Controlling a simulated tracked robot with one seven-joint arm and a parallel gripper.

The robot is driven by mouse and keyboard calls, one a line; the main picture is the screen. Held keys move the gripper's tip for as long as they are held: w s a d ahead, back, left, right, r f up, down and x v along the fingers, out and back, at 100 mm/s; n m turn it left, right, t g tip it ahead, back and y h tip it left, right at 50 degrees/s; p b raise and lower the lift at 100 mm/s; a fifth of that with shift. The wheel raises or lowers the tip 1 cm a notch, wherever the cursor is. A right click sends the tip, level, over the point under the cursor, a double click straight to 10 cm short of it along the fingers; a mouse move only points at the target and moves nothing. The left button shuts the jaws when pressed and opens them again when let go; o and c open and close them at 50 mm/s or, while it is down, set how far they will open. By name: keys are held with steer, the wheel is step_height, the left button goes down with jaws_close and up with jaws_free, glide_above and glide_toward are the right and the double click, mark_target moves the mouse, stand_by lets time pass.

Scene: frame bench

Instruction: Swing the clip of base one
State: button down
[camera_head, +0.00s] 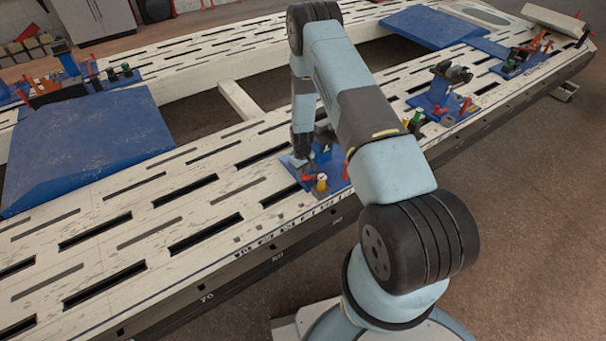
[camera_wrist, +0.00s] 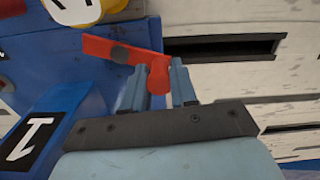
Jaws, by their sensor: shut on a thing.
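The blue base (camera_head: 330,168) sits on the white slotted bench, partly hidden behind my arm. The red clip (camera_wrist: 120,52) shows as a flat bar with a dark round spot and a rounded lower end. My gripper (camera_wrist: 158,80) has its two blue-grey fingers on either side of the clip's rounded end and is shut on it. In the head view my gripper (camera_head: 303,162) is low at the base's left side, small and partly hidden.
A yellow-topped post (camera_head: 321,183) stands on the base's front edge; its white disc (camera_wrist: 78,10) is close above the clip in the wrist view. Another blue base (camera_head: 440,100) stands further right. A blue plate (camera_head: 85,145) lies at left. Slotted bench surface left of the base is clear.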

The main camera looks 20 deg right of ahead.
steer(key=m, duration=0.1)
steer(key=w+m, duration=0.1)
steer(key=shift+w+d+m, duration=0.1)
steer(key=shift+d+m, duration=0.15)
steer(key=shift+m, duration=0.05)
steer(key=m, duration=0.1)
steer(key=w+m, duration=0.1)
steer(key=m, duration=0.1)
steer(key=shift+w+d+m, duration=0.15)
steer(key=shift+d+m, duration=0.1)
steer(key=shift+m, duration=0.05)
steer(key=m, duration=0.1)
steer(key=w+d+m, duration=0.1)
steer(key=m, duration=0.1)
steer(key=shift+m, duration=0.3)
steer(key=shift+w+d+m, duration=0.2)
steer(key=shift+d+m, duration=0.05)
steer(key=shift+m, duration=0.6)
steer(key=shift+w+d+m, duration=0.15)
steer(key=shift+d+m, duration=0.05)
steer(key=shift+m, duration=0.65)
steer(key=c, duration=0.9)
jaws_free()
steer(key=shift+d+r, duration=0.1)
step_height(320, 180, up, 13)
steer(key=shift+r, duration=0.2)
